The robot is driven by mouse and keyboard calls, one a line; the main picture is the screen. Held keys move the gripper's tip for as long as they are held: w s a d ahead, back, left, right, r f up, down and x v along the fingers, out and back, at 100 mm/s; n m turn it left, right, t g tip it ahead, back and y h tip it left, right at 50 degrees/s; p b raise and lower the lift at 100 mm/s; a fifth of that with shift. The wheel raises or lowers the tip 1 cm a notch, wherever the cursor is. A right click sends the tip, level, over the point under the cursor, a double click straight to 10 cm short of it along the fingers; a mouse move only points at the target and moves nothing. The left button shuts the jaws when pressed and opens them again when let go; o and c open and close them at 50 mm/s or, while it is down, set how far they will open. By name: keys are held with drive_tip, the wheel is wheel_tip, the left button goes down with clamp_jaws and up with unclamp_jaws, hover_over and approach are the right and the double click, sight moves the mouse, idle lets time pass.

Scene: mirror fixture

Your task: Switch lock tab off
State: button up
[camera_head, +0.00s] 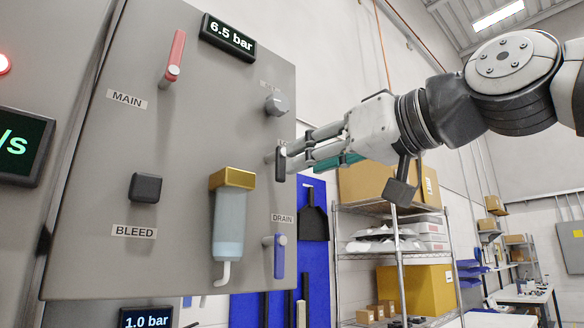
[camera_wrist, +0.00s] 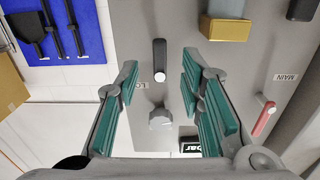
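The lock tab (camera_head: 281,165) is a small dark lever on the right side of the grey panel (camera_head: 180,120), pointing down in the head view. In the wrist view my gripper (camera_wrist: 161,76) is open, with green-padded fingers either side of the tab and gaps to both. Contact cannot be told from the head view.
A grey knob (camera_head: 277,103) sits above the tab. A blue DRAIN lever (camera_head: 279,255) is below it. A gold-topped clear bowl (camera_head: 231,215), a black BLEED knob (camera_head: 146,187) and a red MAIN lever (camera_head: 174,58) are further left. Shelving (camera_head: 400,250) stands behind.

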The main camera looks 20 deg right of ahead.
drive_tip(key=shift+v, duration=2.1)
drive_tip(key=a+f+m+g+h, duration=0.3)
drive_tip(key=f+g, duration=0.6)
drive_tip(key=f, duration=2.6)
drive_tip(key=s+f+g+h, duration=0.2)
drive_tip(key=s+f, duration=0.4)
drive_tip(key=f, duration=0.6)
drive_tip(key=shift+s+d+g+h, duration=0.25)
drive_tip(key=shift+d+g+h, duration=0.2)
drive_tip(key=shift+g, duration=0.35)
drive_tip(key=shift+r, duration=0.1)
